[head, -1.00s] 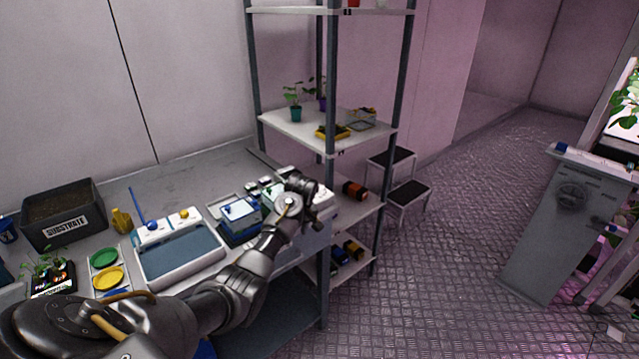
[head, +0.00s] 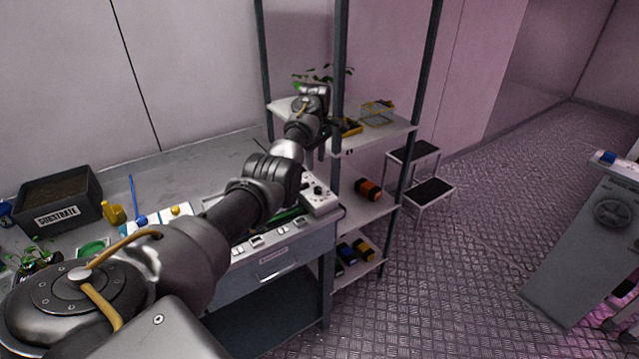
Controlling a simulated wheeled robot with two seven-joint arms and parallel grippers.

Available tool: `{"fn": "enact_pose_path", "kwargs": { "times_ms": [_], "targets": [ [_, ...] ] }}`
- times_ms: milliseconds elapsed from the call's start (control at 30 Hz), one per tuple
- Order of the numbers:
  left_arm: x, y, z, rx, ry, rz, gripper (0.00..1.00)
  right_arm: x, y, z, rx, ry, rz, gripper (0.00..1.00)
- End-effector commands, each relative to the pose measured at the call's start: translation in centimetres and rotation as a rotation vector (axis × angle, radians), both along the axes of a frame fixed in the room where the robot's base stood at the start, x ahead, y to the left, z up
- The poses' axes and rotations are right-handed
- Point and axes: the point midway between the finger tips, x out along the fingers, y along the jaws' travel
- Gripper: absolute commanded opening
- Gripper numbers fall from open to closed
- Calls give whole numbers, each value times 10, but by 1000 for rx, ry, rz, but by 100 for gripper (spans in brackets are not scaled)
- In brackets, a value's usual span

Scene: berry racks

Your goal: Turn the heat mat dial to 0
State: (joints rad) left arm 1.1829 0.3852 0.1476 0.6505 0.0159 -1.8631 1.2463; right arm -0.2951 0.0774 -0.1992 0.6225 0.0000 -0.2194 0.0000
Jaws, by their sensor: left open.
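A white control box (head: 321,196) with dark knobs sits at the right end of the bench, just right of my left forearm. It may carry the heat mat dial, but its markings are too small to read. A grey stand at the right carries another large round dial (head: 613,213). My left gripper (head: 318,117) is raised in front of the rack's upper shelf, above and apart from the white box. It is open, with its fingers partly hidden. My left arm covers much of the bench. My right gripper is not in view.
The rack (head: 338,170) stands beside the bench, with plants (head: 322,76), a yellow tray (head: 350,127) and a wire basket (head: 378,112) close to my gripper. A step stool (head: 430,190) stands behind. The floor between rack and grey stand is clear.

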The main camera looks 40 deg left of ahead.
Motion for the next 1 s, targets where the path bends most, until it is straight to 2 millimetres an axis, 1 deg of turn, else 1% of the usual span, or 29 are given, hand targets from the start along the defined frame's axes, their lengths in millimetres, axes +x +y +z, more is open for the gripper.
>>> {"fn": "enact_pose_path", "kwargs": {
  "times_ms": [133,200,300,400,467,533,733,1000],
  "targets": [
    [1,-4,-17,-1,4,-6,46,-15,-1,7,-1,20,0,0],
    [1,-4,-30,-2,6,-5,46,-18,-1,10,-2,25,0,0],
    [0,-3,-49,-1,5,-6,46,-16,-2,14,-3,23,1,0],
    [-1,-1,-69,-2,5,-3,46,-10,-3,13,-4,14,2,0],
    [-1,-1,-79,-2,5,-1,46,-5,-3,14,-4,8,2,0],
    [-1,-1,-90,0,3,-2,46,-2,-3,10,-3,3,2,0],
    [0,0,-103,1,1,-3,46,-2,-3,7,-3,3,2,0],
    [-1,0,-105,1,0,-2,46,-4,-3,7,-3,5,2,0]
  ]
}}
